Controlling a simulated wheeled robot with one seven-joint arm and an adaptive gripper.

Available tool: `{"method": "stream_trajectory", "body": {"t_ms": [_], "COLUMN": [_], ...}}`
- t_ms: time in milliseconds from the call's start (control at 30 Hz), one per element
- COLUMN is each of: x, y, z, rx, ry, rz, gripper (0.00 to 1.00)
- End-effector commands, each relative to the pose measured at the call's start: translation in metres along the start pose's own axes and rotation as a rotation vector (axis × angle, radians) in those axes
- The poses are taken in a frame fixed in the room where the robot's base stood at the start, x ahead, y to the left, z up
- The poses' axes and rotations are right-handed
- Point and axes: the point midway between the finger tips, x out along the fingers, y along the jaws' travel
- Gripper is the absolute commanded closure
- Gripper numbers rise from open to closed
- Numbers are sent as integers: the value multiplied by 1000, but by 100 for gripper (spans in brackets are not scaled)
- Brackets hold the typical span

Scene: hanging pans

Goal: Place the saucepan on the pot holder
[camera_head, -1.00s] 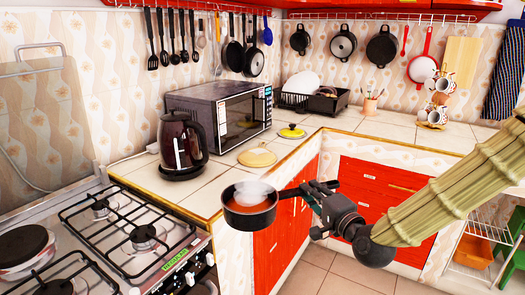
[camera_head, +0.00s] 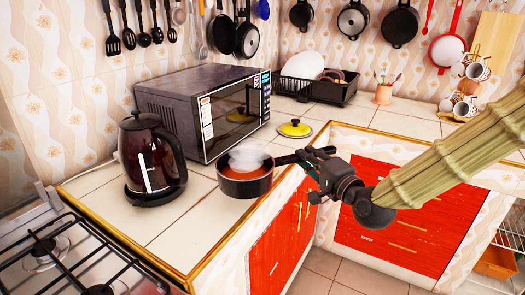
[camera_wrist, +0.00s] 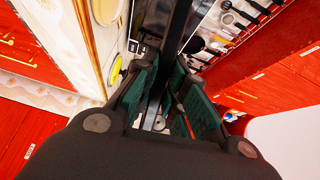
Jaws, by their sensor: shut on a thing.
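The black saucepan (camera_head: 245,187) holds orange-red contents with white steam above, and looks about level. In the head view it appears over the counter in front of the microwave; I cannot tell whether it touches the counter. My gripper (camera_head: 312,165) is shut on its dark handle, to the right of the pan body. In the wrist view the handle (camera_wrist: 179,40) runs between the green-padded fingers (camera_wrist: 168,88). The pot holder, a round light wooden disc in the earlier view, is not visible now; the saucepan and steam cover that part of the counter.
A dark kettle (camera_head: 150,165) stands left of the saucepan, and the microwave (camera_head: 205,110) behind it. The gas stove (camera_head: 75,260) is at lower left. Counter tiles (camera_head: 185,235) in front are clear.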

Motion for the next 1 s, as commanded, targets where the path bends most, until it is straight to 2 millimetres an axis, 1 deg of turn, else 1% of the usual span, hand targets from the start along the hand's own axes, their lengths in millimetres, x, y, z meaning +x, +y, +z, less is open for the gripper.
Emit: {"method": "stream_trajectory", "body": {"t_ms": [67, 167, 600, 800, 900, 1000], "x": [4, 16, 90, 119, 128, 133], "y": [0, 0, 10, 14, 16, 16], "z": [-2, -8, -48, -63, -68, -70], "rx": [0, -2, -2, -1, 0, 0], "ry": [0, 1, 2, 1, 1, 1], "rz": [-2, -2, -2, -3, -1, -2], "gripper": [100, 100, 100, 100, 100, 100]}}
